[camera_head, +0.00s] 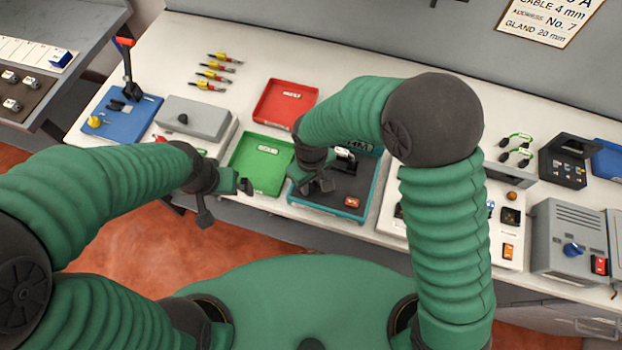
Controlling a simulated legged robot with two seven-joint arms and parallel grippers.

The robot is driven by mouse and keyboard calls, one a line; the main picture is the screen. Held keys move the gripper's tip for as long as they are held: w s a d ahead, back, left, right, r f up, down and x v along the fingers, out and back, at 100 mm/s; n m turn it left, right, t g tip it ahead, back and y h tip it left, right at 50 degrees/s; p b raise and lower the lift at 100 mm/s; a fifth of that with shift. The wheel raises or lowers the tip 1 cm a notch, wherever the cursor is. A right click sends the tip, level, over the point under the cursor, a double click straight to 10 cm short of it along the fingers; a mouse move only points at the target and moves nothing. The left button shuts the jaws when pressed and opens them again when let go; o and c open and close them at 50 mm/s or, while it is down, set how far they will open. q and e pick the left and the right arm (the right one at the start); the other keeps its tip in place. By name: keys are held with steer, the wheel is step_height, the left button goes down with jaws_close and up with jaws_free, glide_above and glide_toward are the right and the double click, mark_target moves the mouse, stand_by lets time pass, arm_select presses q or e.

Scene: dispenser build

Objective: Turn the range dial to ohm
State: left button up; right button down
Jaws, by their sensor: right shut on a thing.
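The teal-edged tester (335,217) with a dark face lies on the bench in front of me. Part of its lettering and a red-orange part on its face show past my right arm. My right gripper (312,186) is over the left part of this face, shut on what seems to be the range dial. The dial is hidden by the gripper, so its setting cannot be read. My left gripper (228,200) is open and empty, in front of the bench's near edge, left of the tester.
A green tray (262,163) is just left of the tester, and a red tray (286,104) is behind it. A grey box (193,117) and a blue base with a lever (122,113) stand farther left. A grey unit with a blue knob (568,243) is at the right.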

mark_target(311, 183)
steer(key=shift+n+p, duration=0.55)
steer(key=shift+n, duration=1.15)
steer(key=c, duration=1)
jaws_free()
steer(key=shift+w, duration=0.1)
steer(key=shift+c, duration=0.2)
step_height(311, 183, up, 17)
steer(key=shift+f+b, duration=0.15)
steer(key=shift+b, duration=0.2)
